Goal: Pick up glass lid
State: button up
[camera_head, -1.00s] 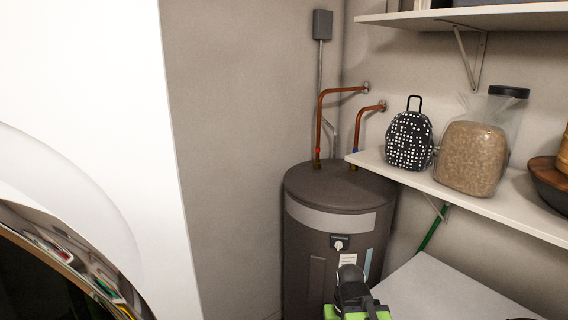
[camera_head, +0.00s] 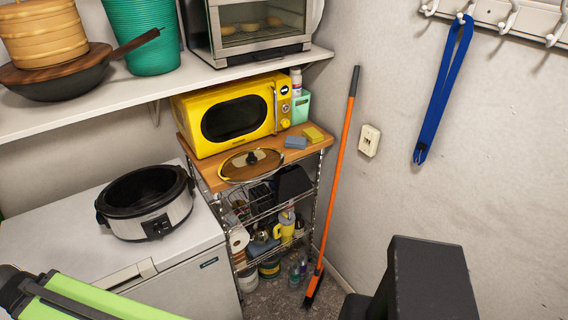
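The glass lid (camera_head: 250,166) has a clear pane, a pale rim and a dark knob. It lies knob up on the wooden top (camera_head: 205,168) of a wire cart, at the front edge before the yellow microwave (camera_head: 232,112). Part of its rim seems to reach past the board's edge. A blue sponge and a yellow sponge lie to its right. My gripper does not show clearly in this view, and nothing is touching the lid.
A slow cooker (camera_head: 148,202) without a lid stands on the white freezer (camera_head: 75,228) at left. An orange broom (camera_head: 336,180) leans right of the cart. A green and black object (camera_head: 85,298) fills the lower left. A dark block (camera_head: 430,280) stands lower right.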

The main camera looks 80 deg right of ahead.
aim_at(252, 164)
jog(key=z, duration=0.6)
jog(key=k, duration=1.1)
jog(key=z, duration=0.9)
jog(key=i, duration=0.7)
jog(key=z, duration=0.55)
jog(key=k, duration=0.8)
jog(key=u, duration=0.2)
jog(key=i, duration=0.95)
jog(key=z, duration=0.05)
